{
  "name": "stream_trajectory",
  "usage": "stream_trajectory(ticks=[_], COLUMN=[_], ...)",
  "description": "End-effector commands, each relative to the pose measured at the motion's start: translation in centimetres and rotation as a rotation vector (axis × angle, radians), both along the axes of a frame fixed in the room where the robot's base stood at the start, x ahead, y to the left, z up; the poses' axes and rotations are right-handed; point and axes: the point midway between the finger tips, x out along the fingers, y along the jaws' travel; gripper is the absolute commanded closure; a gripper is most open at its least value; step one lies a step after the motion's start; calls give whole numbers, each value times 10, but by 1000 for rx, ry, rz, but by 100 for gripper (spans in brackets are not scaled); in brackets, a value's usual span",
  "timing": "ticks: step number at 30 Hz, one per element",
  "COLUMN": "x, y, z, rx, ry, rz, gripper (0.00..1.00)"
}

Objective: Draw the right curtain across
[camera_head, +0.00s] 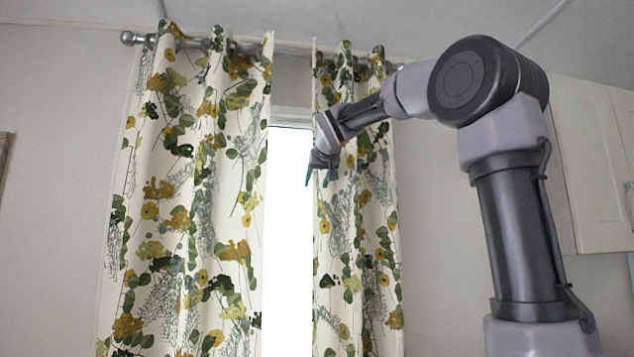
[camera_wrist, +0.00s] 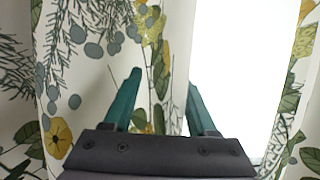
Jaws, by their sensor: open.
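The right curtain (camera_head: 360,225) is cream with green and yellow leaves and hangs from the rod, bunched to the right of a bright gap. My gripper (camera_head: 318,182) is at the right curtain's inner edge, in its upper half, fingers pointing down in the head view. In the wrist view its two teal fingers (camera_wrist: 163,82) are apart. Patterned cloth (camera_wrist: 160,55), seemingly the right curtain's edge, shows between and beyond them, with the bright gap beside the right finger. I cannot tell whether the fingers touch the cloth.
The left curtain (camera_head: 190,200) hangs on the left of the bright window gap (camera_head: 288,240). A metal curtain rod (camera_head: 145,40) runs along the top. Pale wall cabinets (camera_head: 590,165) stand at the right, behind my arm.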

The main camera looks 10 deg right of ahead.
Motion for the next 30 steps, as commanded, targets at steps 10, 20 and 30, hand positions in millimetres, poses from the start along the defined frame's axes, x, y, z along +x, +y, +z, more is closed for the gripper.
stream_trajectory(ticks=[10,20,30], x=[0,0,0], y=[0,0,0], z=[0,0,0], rx=[0,0,1], ry=[1,1,1], rz=[0,0,0], gripper=[100,100,100])
